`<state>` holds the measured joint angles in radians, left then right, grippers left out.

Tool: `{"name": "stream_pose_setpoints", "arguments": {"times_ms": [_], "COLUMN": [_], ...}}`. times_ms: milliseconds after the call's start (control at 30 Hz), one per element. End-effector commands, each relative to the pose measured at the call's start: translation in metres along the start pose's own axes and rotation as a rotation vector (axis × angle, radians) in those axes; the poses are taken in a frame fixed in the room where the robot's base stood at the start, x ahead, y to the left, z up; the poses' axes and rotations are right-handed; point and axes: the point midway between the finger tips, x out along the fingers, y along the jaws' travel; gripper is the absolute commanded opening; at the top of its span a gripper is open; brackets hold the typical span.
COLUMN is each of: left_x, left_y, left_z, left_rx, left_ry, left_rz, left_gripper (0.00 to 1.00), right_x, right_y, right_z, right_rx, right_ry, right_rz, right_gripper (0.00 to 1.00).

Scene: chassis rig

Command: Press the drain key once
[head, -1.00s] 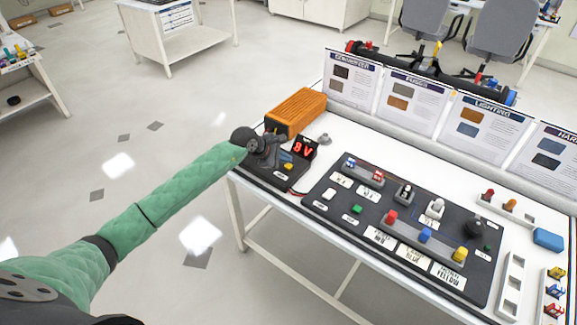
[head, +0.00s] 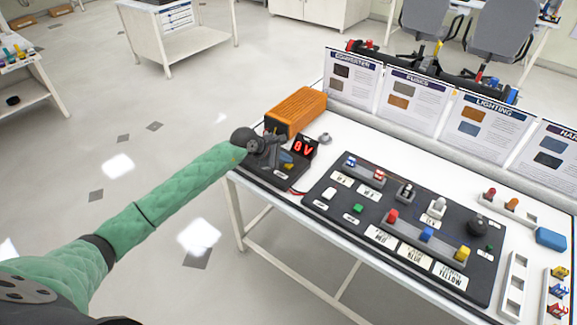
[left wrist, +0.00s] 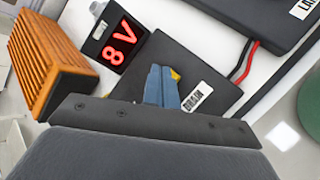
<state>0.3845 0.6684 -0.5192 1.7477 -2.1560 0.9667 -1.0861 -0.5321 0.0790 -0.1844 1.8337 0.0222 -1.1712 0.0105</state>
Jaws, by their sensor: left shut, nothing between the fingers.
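The drain key is a small yellow key on a black box (head: 262,172) at the table's left end. In the left wrist view the yellow key (left wrist: 175,74) is mostly hidden behind my fingers, beside a white DRAIN label (left wrist: 197,97). My left gripper (head: 284,160) is over the box; its blue-grey fingertips (left wrist: 161,85) are shut together and empty, right at the key. I cannot tell whether they touch it or whether it is pressed down. A red display (head: 303,148) next to the box reads 8V. My right gripper is not in view.
An orange ribbed block (head: 297,112) stands behind the box. To the right lies a black panel (head: 330,210) with coloured keys and labels. Red and black wires (left wrist: 246,62) run from the box. Upright information cards (head: 352,80) line the table's back.

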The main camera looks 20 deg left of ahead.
Motion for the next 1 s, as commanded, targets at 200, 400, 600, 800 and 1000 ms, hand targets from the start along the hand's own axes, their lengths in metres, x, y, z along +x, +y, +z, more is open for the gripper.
{"name": "stream_pose_setpoints", "arguments": {"times_ms": [200, 400, 600, 800, 1000], "left_x": [-0.0001, 0.0011, 0.0023, 0.0035, 0.0047], "left_y": [0.0001, -0.0008, -0.0016, -0.0025, -0.0034], "left_z": [-0.0001, -0.001, -0.0019, -0.0027, -0.0037], "left_rx": [0.0, 0.0, 0.0, 0.0, 0.0], "left_ry": [0.0, 0.0, 0.0, 0.0, 0.0], "left_rz": [0.0, 0.0, 0.0, 0.0, 0.0], "left_gripper": [0.0, 0.0, 0.0, 0.0, 0.0], "right_x": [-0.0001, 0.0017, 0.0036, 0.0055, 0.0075], "right_y": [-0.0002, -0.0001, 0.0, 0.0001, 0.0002], "right_z": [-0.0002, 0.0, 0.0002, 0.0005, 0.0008], "right_rx": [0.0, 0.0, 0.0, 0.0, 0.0], "right_ry": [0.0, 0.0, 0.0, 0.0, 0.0], "right_rz": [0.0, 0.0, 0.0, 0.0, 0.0], "right_gripper": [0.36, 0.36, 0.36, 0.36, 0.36]}}
